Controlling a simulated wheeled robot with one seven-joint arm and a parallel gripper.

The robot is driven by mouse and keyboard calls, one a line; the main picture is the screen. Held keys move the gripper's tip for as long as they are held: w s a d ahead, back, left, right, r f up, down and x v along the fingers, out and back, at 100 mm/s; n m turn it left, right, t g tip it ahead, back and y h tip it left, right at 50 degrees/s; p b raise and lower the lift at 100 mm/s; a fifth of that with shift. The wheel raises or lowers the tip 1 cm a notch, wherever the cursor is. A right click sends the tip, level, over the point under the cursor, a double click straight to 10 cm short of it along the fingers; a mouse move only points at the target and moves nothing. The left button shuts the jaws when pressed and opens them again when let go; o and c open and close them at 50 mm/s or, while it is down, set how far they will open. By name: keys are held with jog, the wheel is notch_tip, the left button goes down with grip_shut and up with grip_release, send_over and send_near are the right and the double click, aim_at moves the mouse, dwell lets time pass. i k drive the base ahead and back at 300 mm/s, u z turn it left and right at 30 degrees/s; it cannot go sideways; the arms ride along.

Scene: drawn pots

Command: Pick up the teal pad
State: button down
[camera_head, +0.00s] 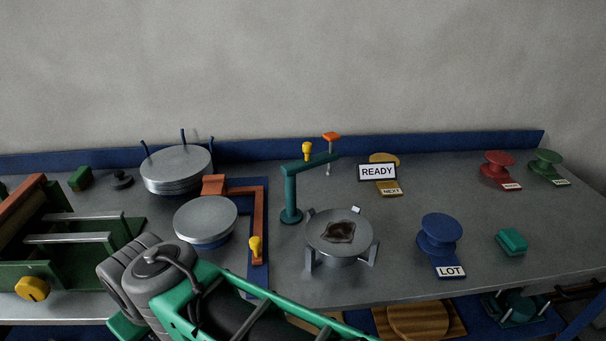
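The teal pad (511,241) is a small block lying on the right part of the grey table, right of the blue spool-shaped stand with the LOT label. Its top and front side show, and nothing covers it. Part of my arm crosses the bottom left of the view, well to the left of the pad. My gripper's fingers do not show in this view.
The blue stand (438,233) is the pad's nearest neighbour. A round metal stand (340,236) with a brown stain and a teal post (290,195) are farther left. Red (498,165) and green (546,163) spools stand behind. Bare table surrounds the pad.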

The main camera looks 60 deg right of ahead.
aim_at(509, 240)
jog(key=z, duration=3.6)
